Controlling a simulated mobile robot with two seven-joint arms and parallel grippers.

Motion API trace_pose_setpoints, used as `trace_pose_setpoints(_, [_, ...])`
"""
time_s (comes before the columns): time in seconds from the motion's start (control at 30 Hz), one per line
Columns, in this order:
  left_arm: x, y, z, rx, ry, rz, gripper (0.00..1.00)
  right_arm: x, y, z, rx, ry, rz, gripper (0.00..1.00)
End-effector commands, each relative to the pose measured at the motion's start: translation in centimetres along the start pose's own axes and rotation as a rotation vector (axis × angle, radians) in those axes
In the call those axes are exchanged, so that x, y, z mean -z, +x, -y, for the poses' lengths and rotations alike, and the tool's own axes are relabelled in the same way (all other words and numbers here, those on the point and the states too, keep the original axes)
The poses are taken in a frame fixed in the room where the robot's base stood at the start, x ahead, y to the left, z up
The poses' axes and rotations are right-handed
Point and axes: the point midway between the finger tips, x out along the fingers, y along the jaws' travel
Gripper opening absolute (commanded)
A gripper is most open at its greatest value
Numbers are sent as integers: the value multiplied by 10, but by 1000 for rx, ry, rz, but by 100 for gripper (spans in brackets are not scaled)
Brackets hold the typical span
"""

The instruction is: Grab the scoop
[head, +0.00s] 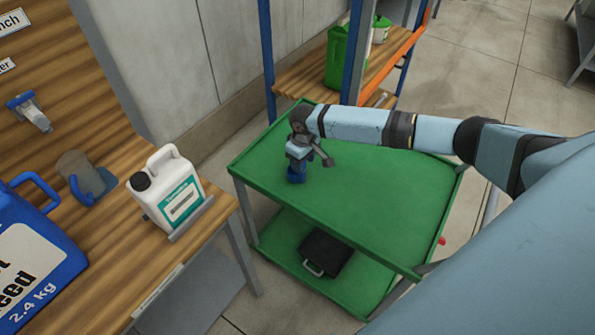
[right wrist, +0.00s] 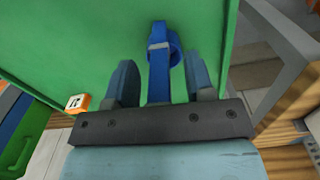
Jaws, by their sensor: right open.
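The blue scoop (head: 297,174) is on the green cart top, mostly hidden under my right gripper (head: 298,155) in the head view. In the right wrist view the scoop (right wrist: 160,55) shows as a blue handle and a rounded blue part, with a grey band across it. My right gripper (right wrist: 160,78) is open, with one finger on each side of the blue handle. Gaps show between the fingers and the handle. I cannot tell how far above the cart top the fingertips are. My left gripper is in neither view.
The green cart (head: 385,205) has a raised rim and a black case (head: 324,254) on its lower shelf. A wooden bench (head: 120,248) at left holds a white jug (head: 166,190), a blue container (head: 35,255) and smaller items. A rack with a green can (head: 345,55) stands behind.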

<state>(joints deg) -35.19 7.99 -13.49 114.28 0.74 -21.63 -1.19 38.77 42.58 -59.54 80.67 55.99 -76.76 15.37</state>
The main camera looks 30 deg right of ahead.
Motion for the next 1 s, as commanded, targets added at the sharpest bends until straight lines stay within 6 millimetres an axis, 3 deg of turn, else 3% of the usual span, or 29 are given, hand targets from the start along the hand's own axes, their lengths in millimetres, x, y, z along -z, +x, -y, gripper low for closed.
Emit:
trace_pose_setpoints(0.07, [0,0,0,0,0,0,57,0,0,0,0,0,0,44])
trace_pose_setpoints(0.27, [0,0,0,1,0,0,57,0,0,0,0,0,0,0])
trace_pose_setpoints(0.73, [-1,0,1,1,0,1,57,0,-9,-1,0,1,0,0])
trace_pose_setpoints(0.87, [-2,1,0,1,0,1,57,0,-26,-1,0,1,-2,0])
trace_pose_setpoints(1.0, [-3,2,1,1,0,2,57,1,-58,-1,-1,0,-4,0])
